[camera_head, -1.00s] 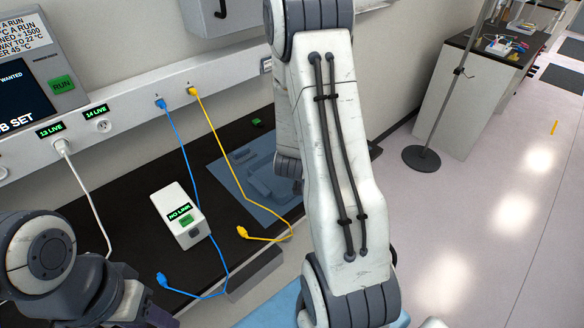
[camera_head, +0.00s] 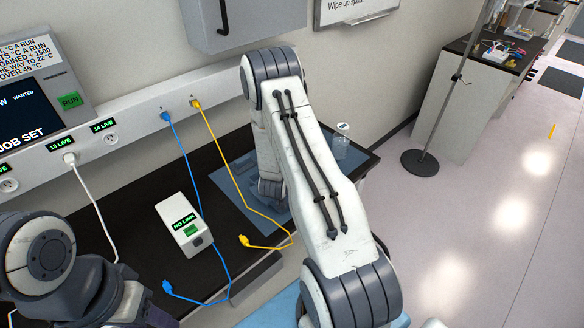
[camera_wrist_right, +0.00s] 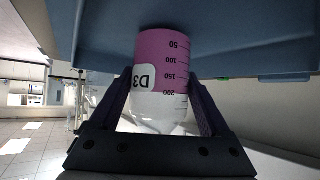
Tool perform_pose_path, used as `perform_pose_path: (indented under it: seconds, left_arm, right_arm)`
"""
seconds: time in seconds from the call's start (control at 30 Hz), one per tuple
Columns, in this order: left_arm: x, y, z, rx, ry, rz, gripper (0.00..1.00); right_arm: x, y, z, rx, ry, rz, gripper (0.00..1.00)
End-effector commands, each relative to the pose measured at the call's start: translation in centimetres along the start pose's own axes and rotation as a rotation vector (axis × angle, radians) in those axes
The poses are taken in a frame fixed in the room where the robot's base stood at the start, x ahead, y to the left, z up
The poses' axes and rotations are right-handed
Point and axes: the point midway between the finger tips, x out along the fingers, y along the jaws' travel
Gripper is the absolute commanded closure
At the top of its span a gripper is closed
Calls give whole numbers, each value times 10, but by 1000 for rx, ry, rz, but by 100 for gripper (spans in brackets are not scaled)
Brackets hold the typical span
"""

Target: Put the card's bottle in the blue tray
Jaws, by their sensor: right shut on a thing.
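My right gripper (camera_wrist_right: 160,125) is shut on a bottle (camera_wrist_right: 162,62) marked D3, with pink-purple liquid and a volume scale. The wrist picture seems upside down, with the bottle's base at the top beside a blue surface (camera_wrist_right: 235,35); I cannot tell whether they touch. In the head view my right arm hides the right gripper and the held bottle. A blue tray-like area (camera_head: 240,166) lies on the dark bench, partly behind that arm. A clear bottle with a pale cap (camera_head: 341,142) shows at the bench's far right corner. My left gripper is out of view.
A white NO LINK box (camera_head: 184,222) sits on the dark bench. Blue (camera_head: 184,155) and yellow (camera_head: 222,158) cables hang from the wall rail across it. A screen reading JOB SET (camera_head: 25,105) is at left. A wall cabinet (camera_head: 245,22) hangs above.

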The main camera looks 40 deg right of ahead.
Motion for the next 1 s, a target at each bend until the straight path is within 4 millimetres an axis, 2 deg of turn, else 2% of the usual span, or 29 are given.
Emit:
perform_pose_path:
  seconds: [0.27,0.3,0.33,0.67,0.7,0.87,1.0]
  left_arm:
    - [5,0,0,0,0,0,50]
    - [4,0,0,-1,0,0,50]
    - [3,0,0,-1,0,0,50]
    - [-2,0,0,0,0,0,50]
    - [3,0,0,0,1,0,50]
    - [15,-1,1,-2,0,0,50]
    - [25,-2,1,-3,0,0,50]
  right_arm:
    - [3,0,3,1,2,0,100]
    - [2,0,2,0,0,0,8]
    - [2,0,2,0,0,0,0]
    - [-2,0,-3,0,0,0,0]
    - [-5,0,0,0,0,-1,0]
    - [-32,-1,2,-1,1,-3,0]
    - [-64,-2,1,-1,2,-5,0]
